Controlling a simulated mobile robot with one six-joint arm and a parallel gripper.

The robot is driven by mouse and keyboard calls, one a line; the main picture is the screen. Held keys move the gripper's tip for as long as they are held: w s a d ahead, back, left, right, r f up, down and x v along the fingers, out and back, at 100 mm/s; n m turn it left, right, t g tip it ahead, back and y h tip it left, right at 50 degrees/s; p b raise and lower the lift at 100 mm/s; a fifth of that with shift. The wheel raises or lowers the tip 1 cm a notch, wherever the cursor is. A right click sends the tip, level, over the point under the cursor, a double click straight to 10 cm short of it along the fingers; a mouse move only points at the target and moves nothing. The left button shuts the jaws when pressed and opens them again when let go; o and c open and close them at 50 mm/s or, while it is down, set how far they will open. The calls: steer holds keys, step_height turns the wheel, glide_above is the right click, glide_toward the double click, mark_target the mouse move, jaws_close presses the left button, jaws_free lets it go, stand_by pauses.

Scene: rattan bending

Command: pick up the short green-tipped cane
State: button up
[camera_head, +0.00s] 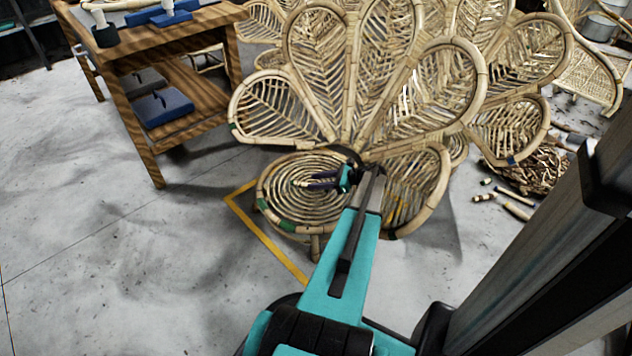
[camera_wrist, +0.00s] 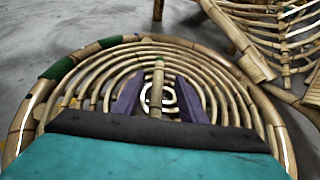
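My gripper (camera_wrist: 160,80) is open, with one dark purple finger on each side of the cane and a gap visible on both sides. In the head view my gripper (camera_head: 318,181) is low over the seat, and a small pale end of the cane (camera_head: 299,183) shows just left of the fingers. The cane's near end is hidden by the gripper body in the wrist view.
The seat rim has green bands (camera_head: 287,225). Tall rattan petal backs (camera_head: 370,75) rise behind and right of my arm. A wooden workbench (camera_head: 140,120) stands at the left. Cane offcuts (camera_head: 535,170) lie at the right. The grey floor at lower left is clear.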

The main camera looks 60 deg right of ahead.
mark_target(303, 183)
steer(key=shift+w+f, duration=0.1)
steer(key=shift+w, duration=0.15)
steer(key=shift+a+b+x, duration=0.2)
steer(key=shift+b+x, duration=1.1)
steer(key=shift+x, duration=0.9)
steer(key=shift+w+f, duration=0.15)
steer(key=shift+w, duration=0.15)
jaws_close()
